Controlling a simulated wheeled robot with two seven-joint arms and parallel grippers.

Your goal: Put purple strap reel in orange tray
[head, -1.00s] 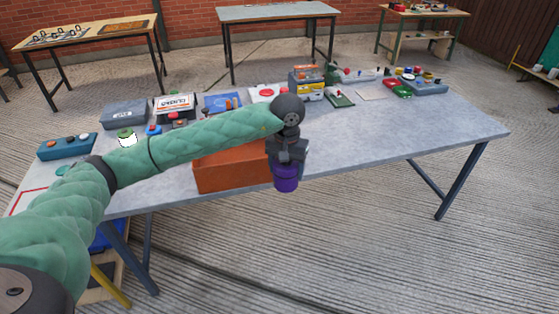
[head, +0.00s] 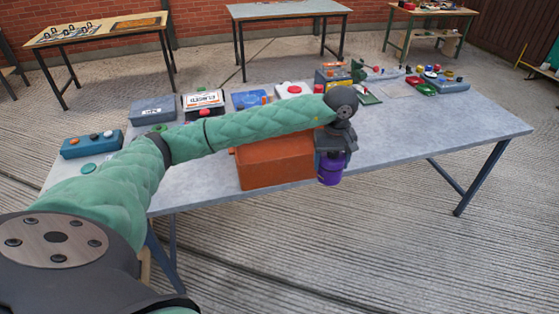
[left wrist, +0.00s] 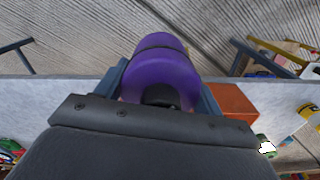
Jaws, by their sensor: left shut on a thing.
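The purple strap reel (head: 331,170) is held in my left gripper (head: 331,157), beside the right end of the orange tray and near the table's front edge. In the left wrist view the purple strap reel (left wrist: 163,75) sits between the two fingers of my left gripper (left wrist: 163,92). The orange tray (head: 275,165) stands at the front edge of the table, partly behind my left arm. Its inside is hidden from the head. A corner of the orange tray (left wrist: 234,103) shows right of the gripper in the left wrist view. My right gripper is not in view.
The grey table (head: 430,130) is clear on its right side. A blue button box (head: 92,144), a grey case (head: 153,110), a yellow and orange box (head: 333,76) and a blue tray (head: 450,85) stand along the back and left. Other tables stand farther off.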

